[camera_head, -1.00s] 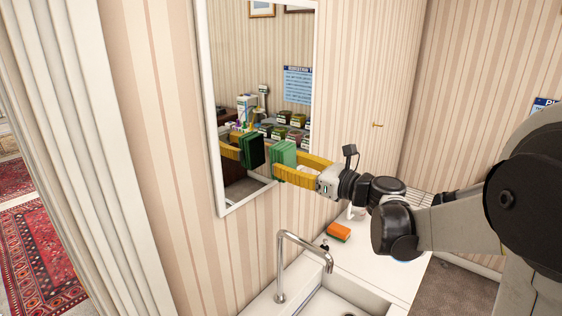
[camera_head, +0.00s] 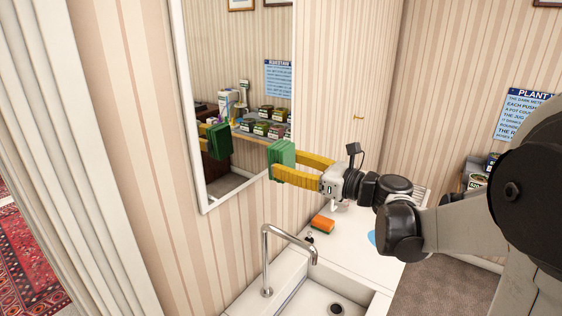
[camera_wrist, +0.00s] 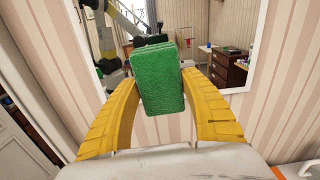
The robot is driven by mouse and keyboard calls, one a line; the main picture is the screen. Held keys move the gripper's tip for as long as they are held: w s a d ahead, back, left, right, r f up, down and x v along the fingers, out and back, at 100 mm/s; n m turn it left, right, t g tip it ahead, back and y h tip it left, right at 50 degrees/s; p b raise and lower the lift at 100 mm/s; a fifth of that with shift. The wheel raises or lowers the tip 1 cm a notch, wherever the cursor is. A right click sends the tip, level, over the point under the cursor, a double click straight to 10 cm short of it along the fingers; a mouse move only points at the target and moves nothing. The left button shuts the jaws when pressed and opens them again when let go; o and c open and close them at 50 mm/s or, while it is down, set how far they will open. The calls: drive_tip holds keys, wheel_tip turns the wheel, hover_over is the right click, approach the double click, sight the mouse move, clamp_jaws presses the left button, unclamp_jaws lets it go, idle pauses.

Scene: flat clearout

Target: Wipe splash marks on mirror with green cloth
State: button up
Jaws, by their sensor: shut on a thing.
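My gripper (camera_head: 283,164) has yellow fingers shut on a folded green cloth (camera_head: 281,153). In the wrist view the cloth (camera_wrist: 159,80) stands upright between the fingertips (camera_wrist: 159,84). The mirror (camera_head: 240,60) hangs on the striped wall, in a white frame. The cloth is in front of the mirror's lower right part, and its reflection appears to the left with a visible gap, so it looks apart from the glass. The mirror also shows in the wrist view (camera_wrist: 215,30), partly hidden behind the cloth. I cannot make out splash marks on the glass.
Below is a white sink (camera_head: 325,300) with a curved metal tap (camera_head: 266,262). An orange sponge (camera_head: 322,223) lies on the white counter (camera_head: 350,245) behind it. A blue-headed poster (camera_head: 525,113) hangs at the right.

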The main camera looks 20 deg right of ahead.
idle(0.6)
drive_tip(key=r+x, duration=0.1)
drive_tip(key=x, duration=0.5)
drive_tip(key=shift+w+a, duration=0.2)
drive_tip(key=shift+a, duration=0.05)
drive_tip(key=shift+r, duration=0.15)
drive_tip(key=shift+x, duration=1.1)
idle(0.5)
drive_tip(key=shift+w+d, duration=0.15)
drive_tip(key=shift+w+d, duration=0.5)
drive_tip(key=shift+d, duration=0.3)
drive_tip(key=shift+w+d, duration=0.5)
drive_tip(key=shift+d, duration=0.25)
drive_tip(key=shift+w, duration=0.15)
drive_tip(key=shift+a, duration=0.15)
